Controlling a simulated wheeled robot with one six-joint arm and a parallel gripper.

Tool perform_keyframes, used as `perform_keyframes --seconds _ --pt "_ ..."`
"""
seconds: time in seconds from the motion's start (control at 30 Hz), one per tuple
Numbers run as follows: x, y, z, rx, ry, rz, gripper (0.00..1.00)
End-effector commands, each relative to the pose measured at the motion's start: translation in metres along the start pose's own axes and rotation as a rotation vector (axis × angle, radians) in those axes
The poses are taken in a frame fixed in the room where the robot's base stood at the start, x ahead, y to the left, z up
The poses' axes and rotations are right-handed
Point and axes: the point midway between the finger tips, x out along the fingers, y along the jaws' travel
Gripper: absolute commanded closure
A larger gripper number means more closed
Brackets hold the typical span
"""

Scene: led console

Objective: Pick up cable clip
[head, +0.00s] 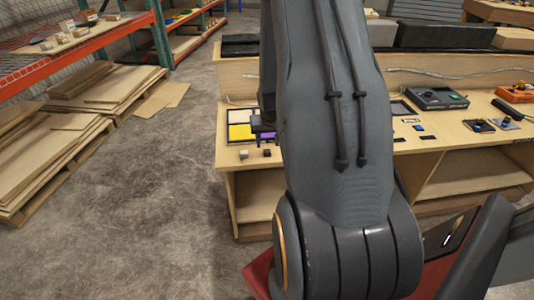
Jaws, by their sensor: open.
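My gripper (262,127) shows only in part at the left edge of my large grey arm, low over the left end of the wooden workbench (228,163). It is open, and nothing shows held in it. Two small blocks, a pale one (244,154) and a dark one (267,153), lie near the bench's front edge, just below the gripper in the picture. I cannot tell whether either is the cable clip. My arm hides the middle of the bench.
A sorting tray with white, yellow and purple sections (240,132) lies beside the gripper. A grey console box (435,98) and an orange device (516,93) stand on the bench's right side. Pallets with wooden boards (50,150) and shelving are at left. The floor between is clear.

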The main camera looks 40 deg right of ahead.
Motion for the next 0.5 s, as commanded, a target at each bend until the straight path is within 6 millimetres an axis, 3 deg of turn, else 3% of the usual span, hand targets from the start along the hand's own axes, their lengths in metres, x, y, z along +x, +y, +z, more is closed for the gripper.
perform_keyframes --seconds 0.5 --pt "0.045 0.001 0.003 -0.001 -0.004 0.000 0.55"
